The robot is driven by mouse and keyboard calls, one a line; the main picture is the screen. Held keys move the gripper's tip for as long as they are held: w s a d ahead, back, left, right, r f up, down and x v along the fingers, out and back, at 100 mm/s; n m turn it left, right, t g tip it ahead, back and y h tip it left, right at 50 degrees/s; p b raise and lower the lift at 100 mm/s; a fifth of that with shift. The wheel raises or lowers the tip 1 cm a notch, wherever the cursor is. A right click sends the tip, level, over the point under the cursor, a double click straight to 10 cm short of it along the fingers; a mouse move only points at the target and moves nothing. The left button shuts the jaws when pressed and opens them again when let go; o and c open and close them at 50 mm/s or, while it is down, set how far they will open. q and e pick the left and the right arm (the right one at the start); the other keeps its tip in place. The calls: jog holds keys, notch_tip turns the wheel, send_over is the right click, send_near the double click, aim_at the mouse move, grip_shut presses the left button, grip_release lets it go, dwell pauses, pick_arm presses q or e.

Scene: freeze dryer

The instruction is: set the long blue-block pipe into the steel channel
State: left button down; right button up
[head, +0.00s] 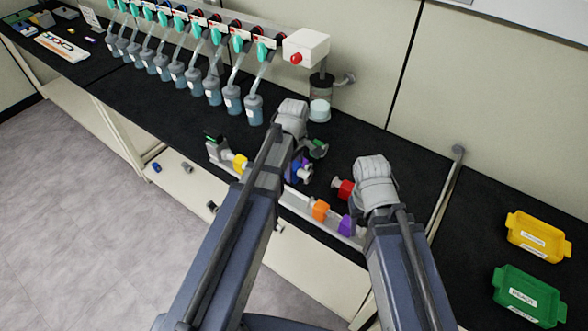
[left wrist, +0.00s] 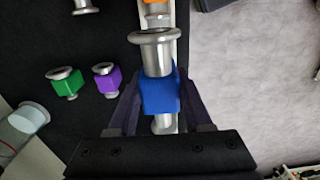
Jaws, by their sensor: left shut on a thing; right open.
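My left gripper (left wrist: 160,100) is shut on the long blue-block pipe (left wrist: 158,92), its fingers on both sides of the blue block. The steel flange of the pipe points up the left wrist view. In the head view the left arm partly hides the blue-block pipe (head: 296,166). The steel channel (head: 295,195) runs along the bench front; in the left wrist view its strip (left wrist: 183,40) shows behind the pipe, roughly in line with it. I cannot tell whether the pipe touches the channel. My right gripper (head: 372,190) is open near the red block; its fingertips are mostly hidden.
Yellow (head: 240,161), orange (head: 321,209) and purple (head: 346,226) block pieces sit along the channel. A red block piece (head: 345,189) stands behind it. Green (left wrist: 65,83) and purple (left wrist: 107,78) pieces stand on the bench. Yellow (head: 537,238) and green (head: 527,295) trays lie right.

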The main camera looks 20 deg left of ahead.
pick_arm(q)
jog(key=shift+f, duration=0.2)
pick_arm(e)
jog(key=shift+f, duration=0.15)
pick_arm(q)
jog(key=shift+f+b, duration=2.05)
jog(key=shift+b, duration=0.15)
pick_arm(e)
jog(key=shift+f, duration=2.1)
pick_arm(q)
jog(key=shift+f+b, duration=3.7)
jog(key=shift+f, duration=0.05)
pick_arm(e)
jog(key=shift+f, duration=3.7)
